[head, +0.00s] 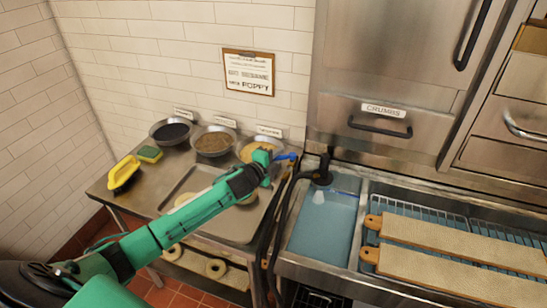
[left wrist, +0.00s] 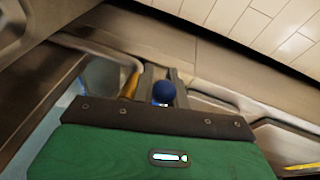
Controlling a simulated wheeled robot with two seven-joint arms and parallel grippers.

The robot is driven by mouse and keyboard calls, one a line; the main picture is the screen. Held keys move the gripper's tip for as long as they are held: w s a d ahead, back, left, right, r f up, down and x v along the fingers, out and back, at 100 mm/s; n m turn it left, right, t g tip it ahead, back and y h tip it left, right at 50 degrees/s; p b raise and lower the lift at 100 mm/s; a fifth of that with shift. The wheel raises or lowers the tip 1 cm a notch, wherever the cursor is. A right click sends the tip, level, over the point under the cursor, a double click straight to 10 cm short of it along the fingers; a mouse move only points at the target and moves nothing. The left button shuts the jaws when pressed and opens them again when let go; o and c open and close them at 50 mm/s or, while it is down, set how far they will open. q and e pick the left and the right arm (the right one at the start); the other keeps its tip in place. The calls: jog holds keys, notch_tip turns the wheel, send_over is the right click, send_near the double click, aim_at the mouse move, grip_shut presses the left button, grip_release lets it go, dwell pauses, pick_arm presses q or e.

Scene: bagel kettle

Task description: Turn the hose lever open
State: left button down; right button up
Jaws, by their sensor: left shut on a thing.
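The blue hose lever (head: 287,156) sticks out to the right of my left gripper (head: 275,160), above the right end of the steel side table. In the left wrist view its rounded blue end (left wrist: 164,92) sits between the two fingers of my left gripper (left wrist: 160,82). The gripper is shut on the lever. The lever's pivot is hidden by the gripper. A dark hose with a nozzle (head: 322,172) stands at the back of the water basin (head: 325,228). My right gripper is not in either view.
Two long boards (head: 450,240) lie on the rack at right. Steel cabinets (head: 385,60) rise behind.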

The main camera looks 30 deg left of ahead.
pick_arm(q)
jog(key=shift+s+d+f+n+y+b, duration=0.15)
jog(key=shift+s+n+y+b, duration=0.15)
jog(key=shift+n+y, duration=0.5)
jog(key=c, duration=1.4)
grip_release()
jog(key=shift+s+a+r+b, duration=0.1)
jog(key=shift+s+r+b, duration=0.35)
jog(key=shift+s, duration=1.85)
jog(key=shift+s+a+r+b, duration=0.2)
jog(key=shift+s+b, duration=0.45)
jog(key=shift+s, duration=1.6)
jog(key=shift+s+d+r+b, duration=0.1)
jog(key=shift+s+r+b, duration=0.4)
jog(key=shift+s, duration=1.8)
jog(key=shift+f, duration=0.1)
